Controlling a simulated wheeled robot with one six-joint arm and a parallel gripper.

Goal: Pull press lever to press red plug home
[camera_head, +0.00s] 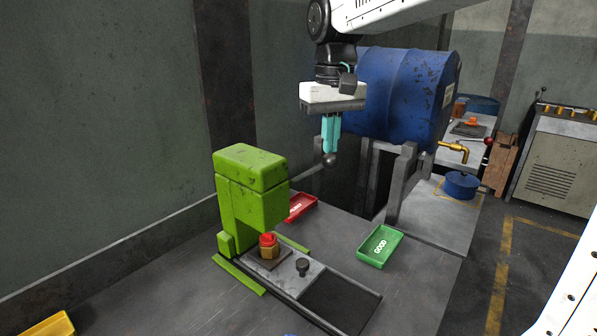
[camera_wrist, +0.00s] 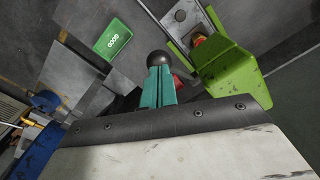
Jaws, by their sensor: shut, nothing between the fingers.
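The green press (camera_head: 250,190) stands on the grey table. A red plug (camera_head: 267,239) sits in a brass-coloured body under the press head; part of it shows in the wrist view (camera_wrist: 198,40). A dark ball knob (camera_head: 329,160), which looks like the press lever's end, is right below my gripper (camera_head: 330,150). In the wrist view the knob (camera_wrist: 159,58) is at the tips of my teal fingers (camera_wrist: 159,72). My fingers are shut together and empty, pointing down; I cannot tell whether they touch the knob.
A sliding plate with a small black knob (camera_head: 302,266) lies in front of the press. A red tray (camera_head: 300,207) is behind it, and a green GOOD tray (camera_head: 379,246) is to its right. A blue drum (camera_head: 405,95) on a grey stand is behind my gripper.

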